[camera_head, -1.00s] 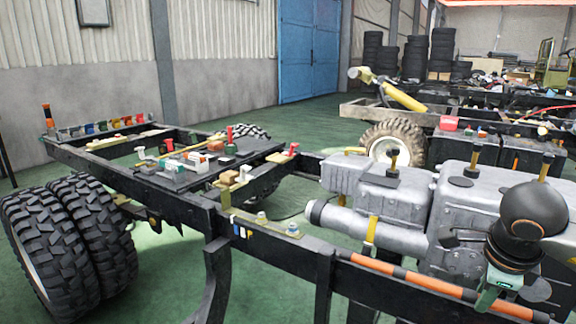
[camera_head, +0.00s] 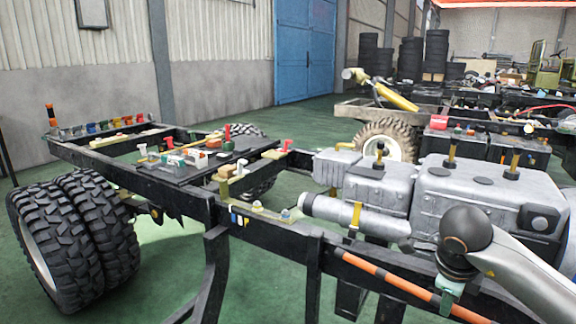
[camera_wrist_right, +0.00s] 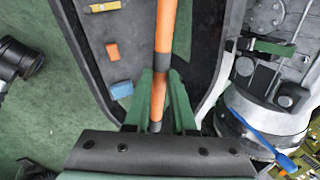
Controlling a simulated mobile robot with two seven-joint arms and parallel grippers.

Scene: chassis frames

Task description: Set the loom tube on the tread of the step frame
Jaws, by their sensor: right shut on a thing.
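The loom tube (camera_head: 395,280) is a long orange tube with dark bands. It slants along the near black chassis rail in the head view. My right gripper (camera_head: 447,297) has green fingers and is shut on the tube. In the right wrist view, the tube (camera_wrist_right: 165,30) runs up between the green fingers of my right gripper (camera_wrist_right: 158,95). I cannot tell whether the tube touches the rail below. I cannot make out the step frame or its tread for certain. My left gripper is not in view.
Grey tanks (camera_head: 470,200) stand just behind the rail, close to my right arm. A black tray (camera_head: 190,168) with several small parts lies across the chassis at left. Large black tyres (camera_head: 95,235) stand at the lower left. Green floor (camera_head: 170,262) shows between the frame members.

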